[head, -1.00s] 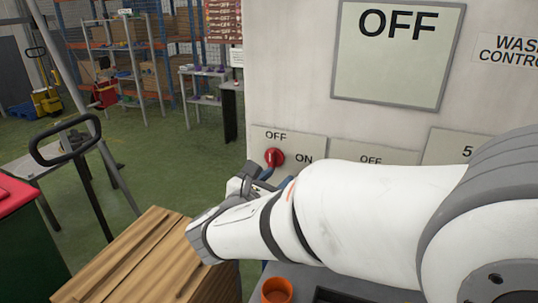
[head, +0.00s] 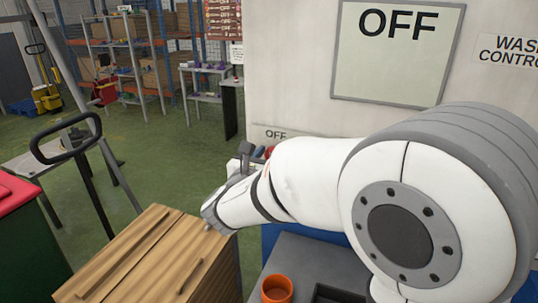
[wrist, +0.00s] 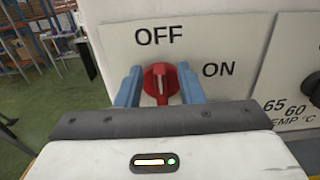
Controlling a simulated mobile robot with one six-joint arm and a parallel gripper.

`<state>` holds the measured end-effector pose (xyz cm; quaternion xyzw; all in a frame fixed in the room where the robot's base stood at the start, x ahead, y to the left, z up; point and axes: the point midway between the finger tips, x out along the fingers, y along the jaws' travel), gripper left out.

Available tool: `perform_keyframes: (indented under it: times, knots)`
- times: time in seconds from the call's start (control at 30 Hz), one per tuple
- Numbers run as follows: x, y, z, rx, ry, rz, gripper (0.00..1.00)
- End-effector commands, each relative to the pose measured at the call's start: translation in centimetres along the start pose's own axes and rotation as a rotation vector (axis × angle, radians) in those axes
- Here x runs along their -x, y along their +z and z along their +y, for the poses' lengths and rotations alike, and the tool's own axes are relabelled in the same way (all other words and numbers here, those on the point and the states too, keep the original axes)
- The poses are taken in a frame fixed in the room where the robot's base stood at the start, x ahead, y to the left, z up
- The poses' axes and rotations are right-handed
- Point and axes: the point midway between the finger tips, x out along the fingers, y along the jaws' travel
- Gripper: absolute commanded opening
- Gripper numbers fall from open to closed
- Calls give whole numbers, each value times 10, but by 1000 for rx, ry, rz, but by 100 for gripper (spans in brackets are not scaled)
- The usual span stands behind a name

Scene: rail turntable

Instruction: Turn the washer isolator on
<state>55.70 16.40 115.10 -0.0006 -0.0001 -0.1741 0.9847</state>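The washer isolator is a red rotary knob (wrist: 161,84) on a pale plate (wrist: 215,45) marked OFF above and ON to the right. Its white pointer line stands nearly upright, toward OFF. My gripper (wrist: 160,86) is open, with one blue finger on each side of the knob. A small gap seems to show beside the knob; I cannot tell whether either finger touches it. In the head view my arm hides most of the plate, and only a bit of red knob (head: 268,152) shows. The large display (head: 398,55) above reads OFF.
A temperature dial plate (wrist: 300,75) is right of the isolator. Below my arm are a wooden cabinet (head: 150,250), an orange cup (head: 277,289) and a dark tray (head: 338,294). A red-lidded bin (head: 15,190) and trolley handle (head: 65,140) stand left. Green floor is open behind.

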Motion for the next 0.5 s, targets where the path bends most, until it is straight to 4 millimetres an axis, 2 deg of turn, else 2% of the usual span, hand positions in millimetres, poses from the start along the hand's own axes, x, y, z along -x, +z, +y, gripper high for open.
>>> perform_keyframes:
  times: [0.1,0.5]
  knots:
    - [0,0,0,-1,0,0,33]
    - [1,0,0,-1,1,0,0]
